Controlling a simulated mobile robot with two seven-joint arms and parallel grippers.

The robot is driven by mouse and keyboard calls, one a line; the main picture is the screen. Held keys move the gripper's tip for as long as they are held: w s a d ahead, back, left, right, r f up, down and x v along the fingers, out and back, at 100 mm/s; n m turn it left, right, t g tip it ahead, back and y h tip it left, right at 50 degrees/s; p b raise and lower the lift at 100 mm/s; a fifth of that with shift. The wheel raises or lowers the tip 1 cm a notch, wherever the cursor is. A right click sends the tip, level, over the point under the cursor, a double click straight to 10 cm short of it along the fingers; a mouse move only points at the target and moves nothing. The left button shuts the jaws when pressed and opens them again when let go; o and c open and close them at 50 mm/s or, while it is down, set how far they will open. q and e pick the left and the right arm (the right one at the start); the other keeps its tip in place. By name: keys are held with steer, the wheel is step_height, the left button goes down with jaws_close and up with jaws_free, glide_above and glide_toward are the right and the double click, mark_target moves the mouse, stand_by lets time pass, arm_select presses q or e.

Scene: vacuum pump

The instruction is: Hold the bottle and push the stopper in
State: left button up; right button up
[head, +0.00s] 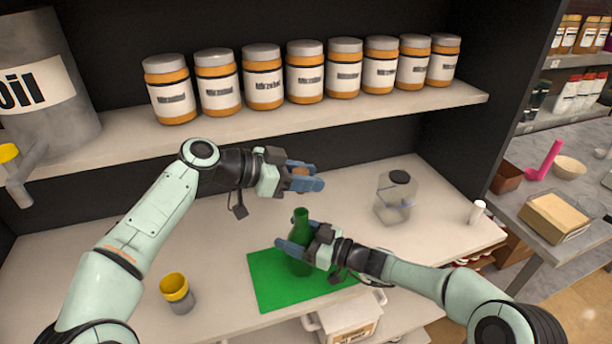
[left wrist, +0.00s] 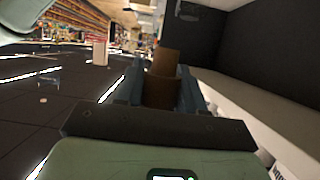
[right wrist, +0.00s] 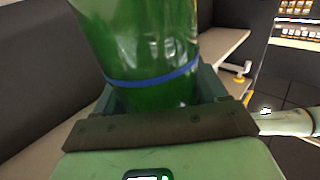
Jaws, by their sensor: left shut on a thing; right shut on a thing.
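The green bottle (head: 301,220) stands upright on the green mat (head: 266,281). My right gripper (head: 300,252) is shut around the bottle's body; in the right wrist view the bottle (right wrist: 145,45) fills the space between the fingers. The brown stopper (head: 301,172) is held by my left gripper (head: 309,178), above the bottle's neck and apart from it. In the left wrist view the stopper (left wrist: 162,80) sticks out between the fingers. The bottle's lower part is partly hidden by my right gripper.
A clear jar with a black lid (head: 395,198) stands right of the bottle. A yellow-rimmed grey cup (head: 177,293) stands at the front left, and a small white container (head: 477,212) at the right. A shelf of orange jars (head: 304,72) runs above the workspace.

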arm_select(q)
steer(key=shift+f, duration=2.4)
steer(key=shift+f, duration=1.8)
stand_by(0.9)
steer(key=o, duration=1.1)
steer(key=shift+a, duration=0.1)
steer(key=v, duration=1.2)
steer(key=shift+r, duration=0.1)
arm_select(e)
steer(key=o, duration=1.3)
